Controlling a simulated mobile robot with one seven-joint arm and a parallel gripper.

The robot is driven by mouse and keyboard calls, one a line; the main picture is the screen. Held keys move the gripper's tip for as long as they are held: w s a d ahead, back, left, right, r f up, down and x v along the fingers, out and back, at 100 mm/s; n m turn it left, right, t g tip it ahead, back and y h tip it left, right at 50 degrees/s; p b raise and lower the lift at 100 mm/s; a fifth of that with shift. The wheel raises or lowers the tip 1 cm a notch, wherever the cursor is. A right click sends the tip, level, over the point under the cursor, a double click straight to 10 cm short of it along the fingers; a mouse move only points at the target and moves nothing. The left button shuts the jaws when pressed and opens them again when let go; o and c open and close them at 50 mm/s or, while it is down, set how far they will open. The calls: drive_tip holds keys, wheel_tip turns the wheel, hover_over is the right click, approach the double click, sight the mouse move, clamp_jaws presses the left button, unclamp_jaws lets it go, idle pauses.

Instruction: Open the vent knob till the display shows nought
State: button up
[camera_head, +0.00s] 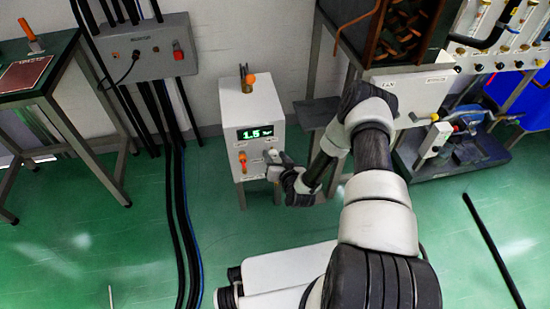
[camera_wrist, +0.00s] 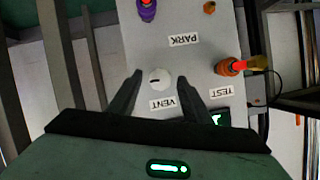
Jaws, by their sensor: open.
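The white cabinet (camera_head: 250,108) stands against the wall, and its green display (camera_head: 257,133) reads about 1.5. In the wrist view, which is upside down, the round white vent knob (camera_wrist: 160,79) with a dark mark sits on the panel beside its VENT label (camera_wrist: 162,103). My gripper (camera_head: 275,163) is at the cabinet's front, right of the orange part. In the wrist view my open gripper (camera_wrist: 160,77) has one finger on each side of the knob, with gaps visible. I cannot tell how close the fingertips are to the panel. The knob is not clear in the head view.
An orange knob (camera_wrist: 230,67) labelled TEST is close to one finger. A PARK label (camera_wrist: 184,39) and a purple-red part (camera_wrist: 146,9) are also on the panel. A grey wall box (camera_head: 135,50) with cables is to the left.

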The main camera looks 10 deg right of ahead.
drive_tip(key=shift+w, duration=0.1)
drive_tip(key=c, duration=1.1)
